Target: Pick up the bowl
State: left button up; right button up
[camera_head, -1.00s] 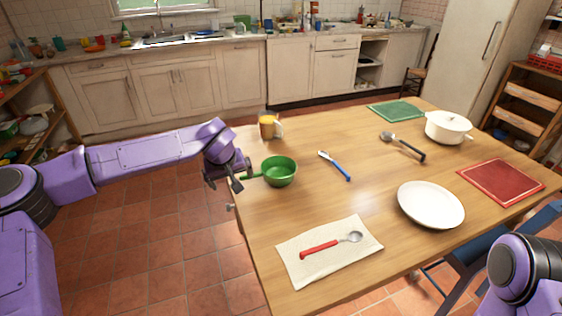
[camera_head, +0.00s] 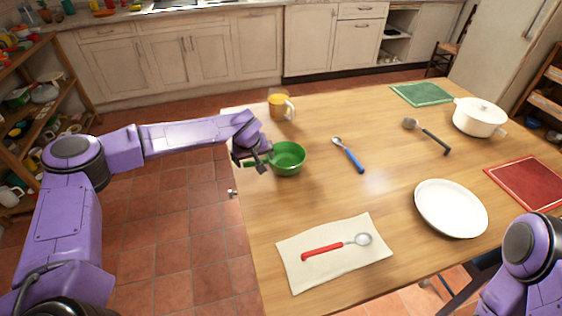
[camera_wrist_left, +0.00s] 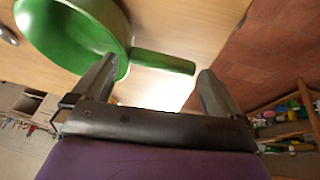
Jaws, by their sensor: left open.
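The green bowl (camera_head: 289,158) with a stub handle sits on the left side of the wooden table. My left gripper (camera_head: 260,163) is at the bowl's left side, near the handle. In the left wrist view the bowl (camera_wrist_left: 70,32) is at the upper left, and its green handle (camera_wrist_left: 163,62) points across the space between the fingertips. My left gripper (camera_wrist_left: 155,78) is open there, with one finger close to the bowl's wall. I cannot tell whether it touches. My right gripper is out of view; only part of my right arm shows at the lower right.
A cup of orange drink (camera_head: 280,106) stands just behind the bowl. A blue-handled spoon (camera_head: 349,155) lies to its right. A cloth (camera_head: 298,268) with a red spoon (camera_head: 335,246) lies in front. A white plate (camera_head: 451,208) and white pot (camera_head: 479,117) are farther right.

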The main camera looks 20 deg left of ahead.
pick_arm(q)
jog(key=shift+x, duration=1.05)
jog(key=shift+a+r, duration=0.1)
jog(key=c, duration=1.1)
